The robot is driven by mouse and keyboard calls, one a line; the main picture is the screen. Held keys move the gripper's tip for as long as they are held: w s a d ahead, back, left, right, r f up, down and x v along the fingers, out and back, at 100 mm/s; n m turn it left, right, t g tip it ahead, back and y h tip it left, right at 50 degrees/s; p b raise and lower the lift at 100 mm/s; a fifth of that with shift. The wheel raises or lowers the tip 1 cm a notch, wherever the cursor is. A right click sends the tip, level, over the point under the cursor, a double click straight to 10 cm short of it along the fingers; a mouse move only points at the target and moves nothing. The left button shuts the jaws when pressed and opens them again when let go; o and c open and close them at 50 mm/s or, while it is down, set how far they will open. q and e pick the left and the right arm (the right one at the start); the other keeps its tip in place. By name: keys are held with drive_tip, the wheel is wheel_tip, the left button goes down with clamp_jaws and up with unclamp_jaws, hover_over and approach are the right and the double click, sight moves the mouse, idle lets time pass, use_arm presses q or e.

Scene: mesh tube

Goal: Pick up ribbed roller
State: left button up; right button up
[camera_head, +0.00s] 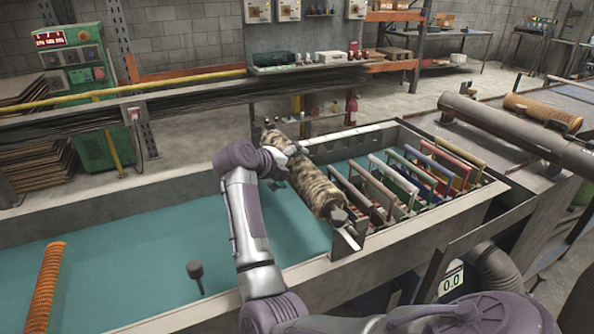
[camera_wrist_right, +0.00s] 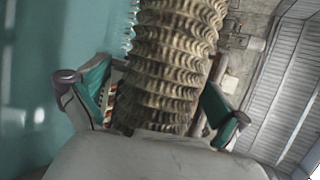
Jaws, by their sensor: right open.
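A ribbed roller (camera_head: 306,180), mottled tan and brown, lies at a slant across the teal bed, its near end by a metal bracket. In the right wrist view its ribbed surface (camera_wrist_right: 172,70) fills the middle. My right gripper (camera_head: 292,151) is at the roller's far part in the head view. In the wrist view the right gripper (camera_wrist_right: 158,105) is open, with one teal-padded finger on each side of the roller. Whether the pads touch it cannot be told. My left gripper is not in view.
An orange ribbed roller (camera_head: 46,290) lies at the left of the teal bed (camera_head: 130,270). A dark knob (camera_head: 195,270) stands near the front edge. A rack of coloured frames (camera_head: 410,178) is close to the right of the tan roller. Another orange roller (camera_head: 543,112) lies at the right.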

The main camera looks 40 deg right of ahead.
drive_tip(key=shift+a+r, duration=0.1)
drive_tip(key=shift+s+a+r, duration=0.15)
drive_tip(key=shift+r, duration=0.05)
drive_tip(key=shift+c, duration=0.7)
drive_tip(key=shift+s+a+r, duration=0.1)
drive_tip(key=shift+a+r, duration=0.05)
drive_tip(key=shift+c, duration=1.4)
drive_tip(key=c, duration=1.3)
drive_tip(key=shift+o, duration=0.2)
